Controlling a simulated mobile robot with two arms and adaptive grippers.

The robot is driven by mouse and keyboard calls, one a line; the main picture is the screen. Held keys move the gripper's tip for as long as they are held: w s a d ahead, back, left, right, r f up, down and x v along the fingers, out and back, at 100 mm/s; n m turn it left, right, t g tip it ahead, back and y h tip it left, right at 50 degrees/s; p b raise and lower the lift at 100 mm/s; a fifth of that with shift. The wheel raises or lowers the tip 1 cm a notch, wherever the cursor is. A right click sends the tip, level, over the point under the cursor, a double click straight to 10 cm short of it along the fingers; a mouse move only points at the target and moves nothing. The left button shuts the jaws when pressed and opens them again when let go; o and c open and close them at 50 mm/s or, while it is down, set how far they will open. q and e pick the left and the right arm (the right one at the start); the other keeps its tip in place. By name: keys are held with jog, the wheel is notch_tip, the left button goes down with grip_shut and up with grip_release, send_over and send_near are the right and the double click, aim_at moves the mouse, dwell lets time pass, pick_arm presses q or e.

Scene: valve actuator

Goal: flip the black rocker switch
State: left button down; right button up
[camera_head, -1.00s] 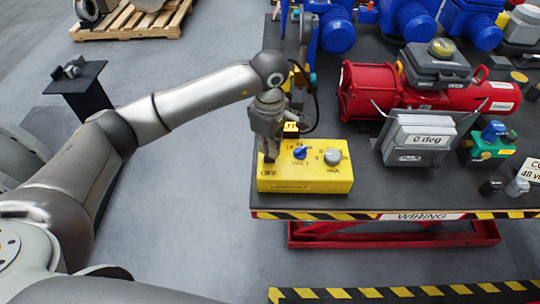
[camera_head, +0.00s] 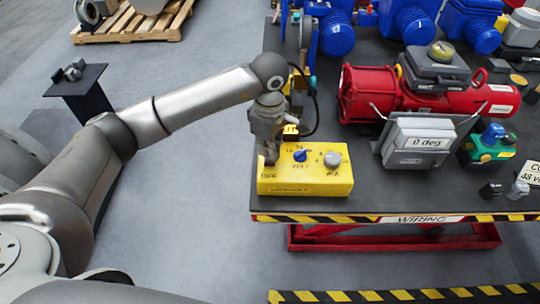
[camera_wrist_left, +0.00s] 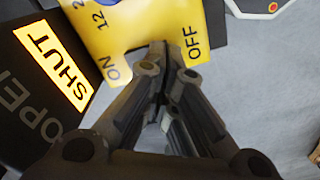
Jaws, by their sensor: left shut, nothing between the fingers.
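The yellow control box (camera_head: 310,180) stands at the front left of the table, with a blue knob (camera_head: 300,155), a grey knob (camera_head: 332,158) and an OFF label on its top. My left gripper (camera_head: 269,160) is shut and empty, pointing down at the left end of the box, right by the OFF label. In the left wrist view its closed fingers (camera_wrist_left: 168,60) lie between the ON and OFF labels on the yellow box (camera_wrist_left: 150,25). The black rocker switch is hidden behind the fingers; I cannot tell whether they touch it. My right gripper is not in view.
A lit SHUT sign (camera_wrist_left: 55,65) stands beside the box. On the table (camera_head: 390,195) are a red actuator (camera_head: 365,95), a grey "0 deg" display (camera_head: 418,140) and a green device (camera_head: 487,145). The striped front edge is close to the box.

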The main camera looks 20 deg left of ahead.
pick_arm(q)
jog(key=shift+f+b, duration=1.25)
jog(key=shift+f, duration=0.1)
dwell(0.7)
jog(key=shift+s, duration=0.1)
jog(key=shift+r+p, duration=0.55)
jog(key=shift+r, duration=0.6)
jog(key=shift+r+p, duration=0.95)
jog(key=shift+r, duration=1.5)
